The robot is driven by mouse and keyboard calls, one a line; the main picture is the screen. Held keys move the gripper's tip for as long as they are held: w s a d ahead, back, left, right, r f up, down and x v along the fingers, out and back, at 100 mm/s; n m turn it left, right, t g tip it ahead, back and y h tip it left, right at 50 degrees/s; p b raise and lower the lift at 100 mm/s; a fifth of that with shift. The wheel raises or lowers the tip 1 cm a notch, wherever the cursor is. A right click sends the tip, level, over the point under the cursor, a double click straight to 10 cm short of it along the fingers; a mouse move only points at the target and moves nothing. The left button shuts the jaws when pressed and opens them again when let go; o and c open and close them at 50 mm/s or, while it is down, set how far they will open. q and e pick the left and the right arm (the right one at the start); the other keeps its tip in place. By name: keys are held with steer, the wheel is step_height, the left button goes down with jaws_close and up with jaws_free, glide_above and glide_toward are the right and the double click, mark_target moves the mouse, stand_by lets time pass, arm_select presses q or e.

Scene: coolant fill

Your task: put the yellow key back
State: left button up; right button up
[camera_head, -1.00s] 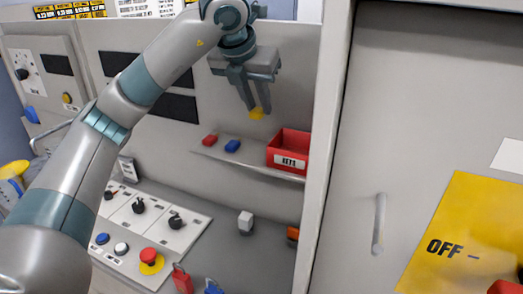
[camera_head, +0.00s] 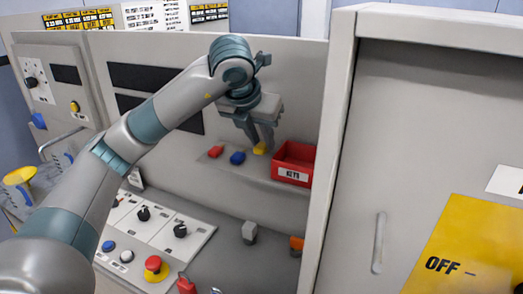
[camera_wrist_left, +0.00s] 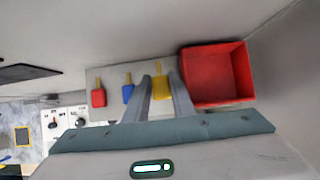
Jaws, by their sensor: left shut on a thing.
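My left gripper (camera_head: 261,141) is shut on the yellow key (camera_head: 260,149), over the right part of the small grey shelf (camera_head: 262,170). In the left wrist view the yellow key (camera_wrist_left: 161,88) shows between the two fingers, to the right of the blue key (camera_wrist_left: 128,92) and red key (camera_wrist_left: 98,97). The red key (camera_head: 215,151) and blue key (camera_head: 237,158) rest on the shelf. The yellow key looks slightly above their line; I cannot tell whether it touches the shelf. My right gripper is out of view.
A red bin labelled KEYS (camera_head: 293,163) stands just right of the yellow key and looks empty in the wrist view (camera_wrist_left: 215,75). A cabinet wall (camera_head: 330,150) closes off the right side. Below is a panel with knobs (camera_head: 180,230) and a red emergency button (camera_head: 153,263).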

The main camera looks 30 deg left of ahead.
mark_target(260, 148)
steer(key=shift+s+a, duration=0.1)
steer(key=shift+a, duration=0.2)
